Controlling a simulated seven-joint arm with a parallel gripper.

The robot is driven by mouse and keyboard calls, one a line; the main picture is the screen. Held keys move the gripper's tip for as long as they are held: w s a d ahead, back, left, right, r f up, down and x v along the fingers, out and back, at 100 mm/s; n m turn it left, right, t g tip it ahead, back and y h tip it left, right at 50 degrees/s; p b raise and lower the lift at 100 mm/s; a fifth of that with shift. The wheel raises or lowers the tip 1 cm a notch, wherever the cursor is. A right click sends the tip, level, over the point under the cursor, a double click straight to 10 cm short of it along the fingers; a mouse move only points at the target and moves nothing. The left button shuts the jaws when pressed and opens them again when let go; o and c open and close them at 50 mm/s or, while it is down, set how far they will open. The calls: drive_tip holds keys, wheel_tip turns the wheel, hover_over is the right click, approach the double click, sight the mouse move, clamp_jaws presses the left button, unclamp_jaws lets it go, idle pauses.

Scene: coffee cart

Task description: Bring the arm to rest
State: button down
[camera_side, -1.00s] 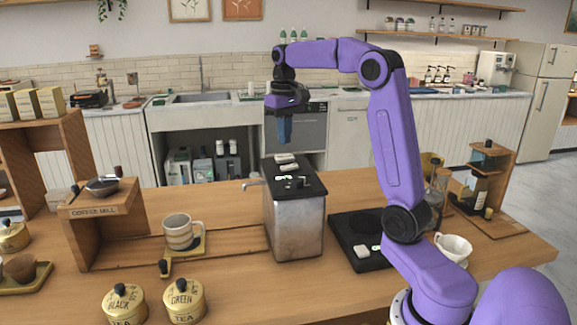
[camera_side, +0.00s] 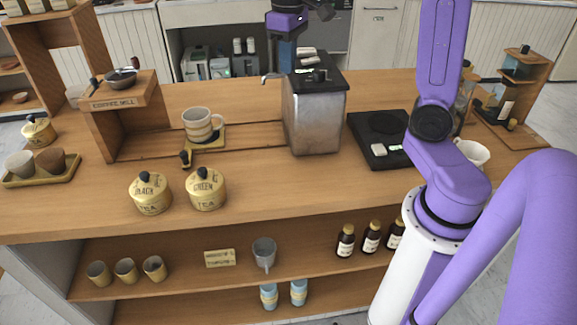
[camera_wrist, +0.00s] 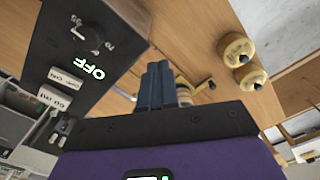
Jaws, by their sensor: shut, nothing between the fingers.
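My gripper (camera_side: 287,52) hangs with its dark blue fingers pointing down, at the upper edge of the side view. It appears behind and left of the top of a steel machine (camera_side: 315,118), apart from it as far as I can see. In the wrist view the blue fingers (camera_wrist: 157,85) are together with nothing between them. The machine's dark panel (camera_wrist: 75,45) fills the upper left there, with a lit "OFF" and a dial. The upper part of my arm is cut off by the side view's top edge.
A striped mug (camera_side: 198,125) stands left of the machine. Two tea canisters (camera_side: 150,195) (camera_side: 206,191) stand near the front edge. A black scale (camera_side: 375,142) and a white cup (camera_side: 470,152) lie right. A coffee mill stand (camera_side: 115,108) rises left. Front-centre counter is clear.

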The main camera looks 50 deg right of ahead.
drive_tip(key=s+a+f+n, duration=0.3)
drive_tip(key=s, duration=0.5)
drive_tip(key=s+a+f+n, duration=0.3)
drive_tip(key=s+n, duration=0.1)
drive_tip(key=s, duration=0.4)
drive_tip(key=s+a+f+n, duration=0.3)
drive_tip(key=s, duration=0.5)
drive_tip(key=shift+s+f, duration=0.15)
drive_tip(key=shift+f, duration=0.2)
